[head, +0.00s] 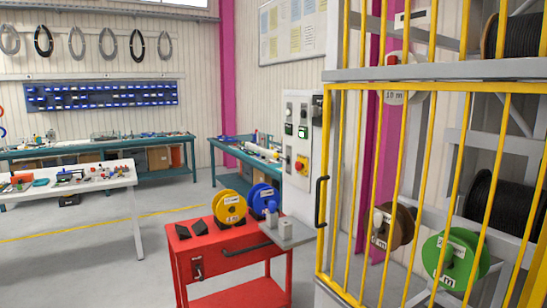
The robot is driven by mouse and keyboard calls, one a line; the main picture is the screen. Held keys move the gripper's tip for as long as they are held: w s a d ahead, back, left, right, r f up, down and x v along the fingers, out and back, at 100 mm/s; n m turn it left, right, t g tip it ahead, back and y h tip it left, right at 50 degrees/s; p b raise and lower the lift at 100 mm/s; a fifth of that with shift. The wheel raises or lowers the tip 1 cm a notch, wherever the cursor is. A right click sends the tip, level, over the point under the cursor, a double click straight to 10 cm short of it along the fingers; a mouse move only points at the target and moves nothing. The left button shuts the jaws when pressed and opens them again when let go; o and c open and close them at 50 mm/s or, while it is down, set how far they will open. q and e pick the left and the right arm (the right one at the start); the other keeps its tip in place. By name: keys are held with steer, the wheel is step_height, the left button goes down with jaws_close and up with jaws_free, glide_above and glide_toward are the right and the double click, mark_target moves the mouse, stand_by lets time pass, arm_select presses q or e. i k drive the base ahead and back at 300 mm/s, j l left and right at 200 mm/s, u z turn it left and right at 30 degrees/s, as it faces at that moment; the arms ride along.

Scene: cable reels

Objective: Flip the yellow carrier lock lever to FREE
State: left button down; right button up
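I cannot make out a yellow carrier lock lever or a FREE mark in the head view. A yellow barred gate (327,150) with a black handle (321,201) stands at the right, in front of a reel rack. Behind its bars are a brown reel (404,226), a green reel (462,262) and large black cable reels (481,192). A grey control box (290,112) left of the gate carries buttons and a red knob on a yellow plate (301,166). Neither of my grippers is in view.
A red cart (207,246) holds a yellow reel (229,207) and a blue reel (263,198). A grey shelf (288,234) juts out beside them. Workbenches (90,150) stand at the back and a white table (100,178) at the left. The floor (90,265) left of the cart is clear.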

mark_target(275, 155)
steer(key=i+j+z, duration=0.1)
steer(key=i+j, duration=0.2)
steer(key=i+j+z, duration=0.1)
steer(key=i+j, duration=0.2)
steer(key=i+j+z, duration=0.1)
steer(key=i+j, duration=0.15)
steer(key=i+j+z, duration=0.15)
steer(key=i+j, duration=0.15)
steer(key=i+j+z, duration=0.1)
steer(key=j, duration=0.35)
steer(key=i+j+z, duration=0.1)
steer(key=i+j, duration=0.25)
steer(key=i+j+z, duration=0.1)
steer(key=j, duration=0.4)
steer(key=i+j+z, duration=0.1)
steer(key=i+j, duration=0.2)
steer(key=j, duration=0.1)
